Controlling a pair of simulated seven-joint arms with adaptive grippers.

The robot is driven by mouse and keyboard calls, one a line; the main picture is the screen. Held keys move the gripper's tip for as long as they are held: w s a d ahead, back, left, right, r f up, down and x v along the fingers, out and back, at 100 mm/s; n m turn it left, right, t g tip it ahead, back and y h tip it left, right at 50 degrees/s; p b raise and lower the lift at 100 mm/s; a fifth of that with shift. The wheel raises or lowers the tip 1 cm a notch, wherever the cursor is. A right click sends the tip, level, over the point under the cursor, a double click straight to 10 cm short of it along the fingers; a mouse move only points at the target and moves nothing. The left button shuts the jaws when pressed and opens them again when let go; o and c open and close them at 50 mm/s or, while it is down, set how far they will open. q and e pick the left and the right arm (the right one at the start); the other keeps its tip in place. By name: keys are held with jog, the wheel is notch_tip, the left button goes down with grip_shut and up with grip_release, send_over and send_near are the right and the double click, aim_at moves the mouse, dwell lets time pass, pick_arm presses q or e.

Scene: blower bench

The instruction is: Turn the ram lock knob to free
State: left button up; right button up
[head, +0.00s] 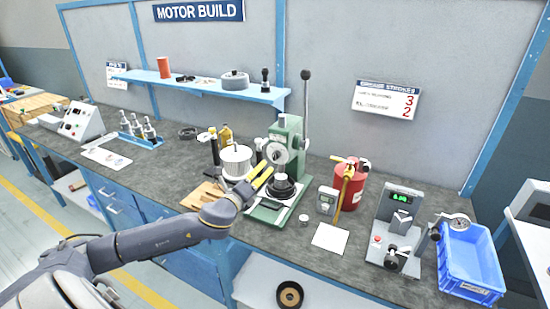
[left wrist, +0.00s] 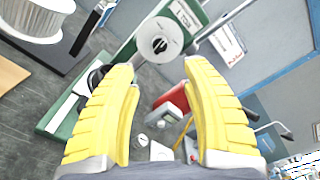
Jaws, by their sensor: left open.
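The green press (head: 291,134) stands at the middle of the bench. A pale round dial with a dark centre knob (head: 275,153) is on its front. The left wrist view shows this dial (left wrist: 174,34) more closely, with its black knob (left wrist: 159,45) at the centre and small lettering that I cannot read. My left gripper (head: 263,176) is open, its two yellow fingers in front of the press, just below the dial in the head view. In the left wrist view the knob lies beyond the gap between the fingertips (left wrist: 160,70), apart from them. My right gripper is not in view.
The press's tall lever (head: 305,100) rises at its right. A white wire spool (head: 236,160) stands left of it. A red canister (head: 348,185), a small grey meter (head: 327,200) and a gauge stand (head: 397,225) are to the right. A blue bin (head: 468,262) sits at the far right.

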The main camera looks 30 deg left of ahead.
aim_at(274, 158)
pick_arm(q)
jog(key=w, duration=0.7)
jog(key=w+a, duration=0.1)
jog(key=w, duration=0.3)
jog(key=shift+w, duration=0.2)
grip_shut()
dwell(0.3)
